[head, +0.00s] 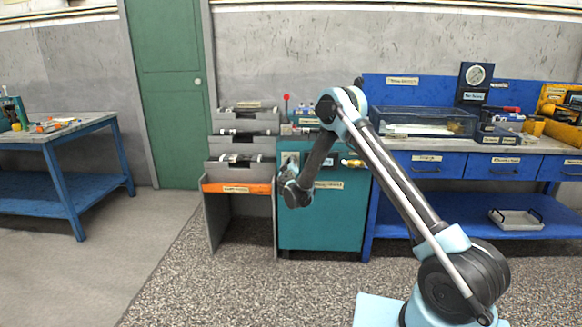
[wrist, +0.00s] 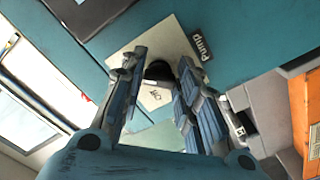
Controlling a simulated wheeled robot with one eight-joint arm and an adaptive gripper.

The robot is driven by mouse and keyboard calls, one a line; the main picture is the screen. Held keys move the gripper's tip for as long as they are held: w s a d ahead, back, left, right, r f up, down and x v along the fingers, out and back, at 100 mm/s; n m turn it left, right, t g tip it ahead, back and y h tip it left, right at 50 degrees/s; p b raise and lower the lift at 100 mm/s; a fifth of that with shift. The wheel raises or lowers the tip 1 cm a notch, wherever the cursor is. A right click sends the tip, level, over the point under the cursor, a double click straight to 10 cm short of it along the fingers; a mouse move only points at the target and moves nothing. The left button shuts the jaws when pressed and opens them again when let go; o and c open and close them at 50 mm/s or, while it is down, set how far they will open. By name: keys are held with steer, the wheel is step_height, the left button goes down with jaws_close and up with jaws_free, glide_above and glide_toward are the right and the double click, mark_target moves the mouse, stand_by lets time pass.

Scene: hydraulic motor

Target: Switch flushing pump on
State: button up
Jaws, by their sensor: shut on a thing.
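In the wrist view, a dark round knob (wrist: 158,70) sits on a pale plate (wrist: 150,38) on the teal cabinet face. A black label reading "Pump" (wrist: 201,48) is beside the plate. Small handwriting-like marking shows on the plate near the knob, too small to read surely. My gripper (wrist: 158,75) has its two fingers on either side of the knob and is shut on it. The fingers hide part of the knob, so its turned position is unclear. In the head view, my arm's end is at the front of the teal cabinet (head: 318,225), and its wrist hides the fingers.
A grey shelf rack with an orange front strip (head: 237,188) stands just left of the cabinet. A blue workbench (head: 470,165) with drawers is to the right. Another blue table (head: 60,135) is far left. The floor before the cabinet is clear.

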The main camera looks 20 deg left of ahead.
steer(key=o, duration=1.1)
steer(key=shift+w+f, duration=0.1)
steer(key=shift+f, duration=0.05)
steer(key=shift+c, duration=0.2)
steer(key=v, duration=1.2)
steer(key=shift+d, duration=0.15)
